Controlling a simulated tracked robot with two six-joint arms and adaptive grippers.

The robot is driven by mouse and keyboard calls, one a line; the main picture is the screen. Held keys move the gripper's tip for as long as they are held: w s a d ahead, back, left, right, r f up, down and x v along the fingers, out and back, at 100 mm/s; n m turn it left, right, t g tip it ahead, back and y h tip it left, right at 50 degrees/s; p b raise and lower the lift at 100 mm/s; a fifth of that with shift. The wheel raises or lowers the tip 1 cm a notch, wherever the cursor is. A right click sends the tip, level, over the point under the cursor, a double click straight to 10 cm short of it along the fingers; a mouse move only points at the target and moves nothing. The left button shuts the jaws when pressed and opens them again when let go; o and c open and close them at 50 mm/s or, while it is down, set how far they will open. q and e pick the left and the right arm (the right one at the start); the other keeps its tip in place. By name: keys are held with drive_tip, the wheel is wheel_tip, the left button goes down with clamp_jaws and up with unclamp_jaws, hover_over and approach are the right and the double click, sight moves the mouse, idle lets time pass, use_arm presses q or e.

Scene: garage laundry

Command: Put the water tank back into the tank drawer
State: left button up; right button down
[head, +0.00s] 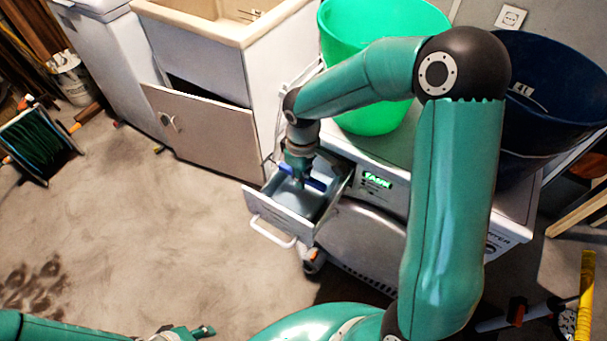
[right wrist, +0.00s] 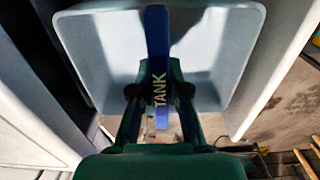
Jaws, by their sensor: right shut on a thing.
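The tank drawer (head: 288,229) is pulled out from the white machine, with a white bar handle on its front. The pale grey-blue water tank (head: 301,198) is in the open drawer in the head view; I cannot tell whether it rests on the drawer's bottom. My right gripper (head: 299,177) reaches down from above and is shut on the tank's blue handle (right wrist: 158,45), which reads TANK in the right wrist view. The fingers there lie either side of the handle, with the tank (right wrist: 100,50) around it. My left gripper (head: 190,332) is at the bottom edge, its jaws unclear.
A green tub (head: 365,30) and a dark blue tub (head: 550,85) stand on the machine (head: 385,180). A sink cabinet (head: 205,125) with a tilted front panel stands left of the drawer. A hose reel (head: 40,143) is far left.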

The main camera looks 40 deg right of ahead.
drive_tip(key=shift+d+f, duration=0.1)
drive_tip(key=shift+d, duration=0.2)
idle(0.4)
drive_tip(key=c, duration=1.1)
unclamp_jaws()
drive_tip(key=shift+r+p, duration=3.6)
drive_tip(key=shift+r, duration=1.4)
